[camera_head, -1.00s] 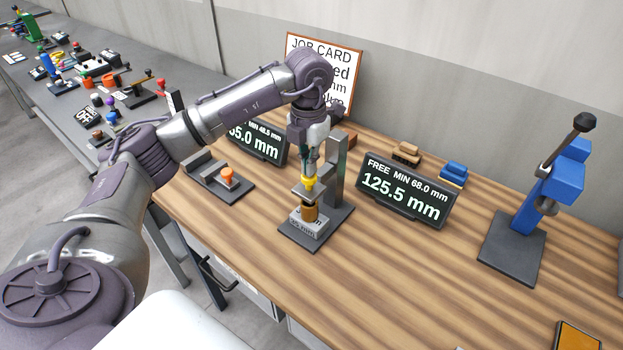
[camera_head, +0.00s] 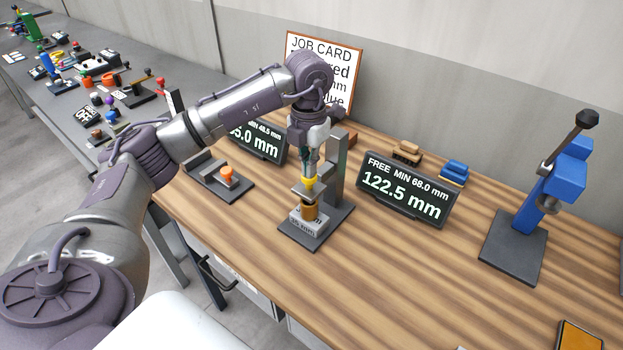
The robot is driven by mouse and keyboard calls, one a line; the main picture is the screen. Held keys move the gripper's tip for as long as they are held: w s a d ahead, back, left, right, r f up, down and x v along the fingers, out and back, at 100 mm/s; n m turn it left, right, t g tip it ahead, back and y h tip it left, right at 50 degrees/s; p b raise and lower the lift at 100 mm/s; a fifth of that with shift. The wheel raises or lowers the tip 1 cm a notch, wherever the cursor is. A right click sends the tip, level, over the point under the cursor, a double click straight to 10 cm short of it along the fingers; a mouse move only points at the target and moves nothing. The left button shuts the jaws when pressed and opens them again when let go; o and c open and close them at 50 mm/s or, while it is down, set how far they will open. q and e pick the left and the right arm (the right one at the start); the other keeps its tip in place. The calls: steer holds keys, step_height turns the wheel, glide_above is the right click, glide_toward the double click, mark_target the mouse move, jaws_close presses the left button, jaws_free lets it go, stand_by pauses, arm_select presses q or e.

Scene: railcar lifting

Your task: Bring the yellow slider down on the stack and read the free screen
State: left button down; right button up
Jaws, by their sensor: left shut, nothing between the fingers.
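The yellow slider (camera_head: 309,184) is on the upright gauge stand (camera_head: 338,165), just above the stack. The stack is a brass-coloured cylinder (camera_head: 309,212) on a grey labelled block (camera_head: 308,227). I cannot tell whether the slider's arm touches the cylinder. My left gripper (camera_head: 309,172) points down, shut and empty, with its tips at the top of the yellow slider. The free screen (camera_head: 405,196) reads "FREE MIN 68.0 mm" and 122.5 mm. My right gripper is not in view.
A second screen (camera_head: 258,139) is partly hidden by my left arm. An orange-knobbed fixture (camera_head: 222,180) stands left, a blue lever press (camera_head: 535,200) right. A job card (camera_head: 335,70) leans at the back. Tan and blue brushes lie behind the free screen.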

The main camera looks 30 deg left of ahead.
arm_select(q)
steer(key=shift+f+b, duration=1.15)
steer(key=shift+f, duration=0.6)
steer(key=shift+r, duration=0.25)
steer(key=shift+r+p, duration=3.5)
steer(key=shift+r, duration=1.45)
steer(key=shift+f, duration=0.1)
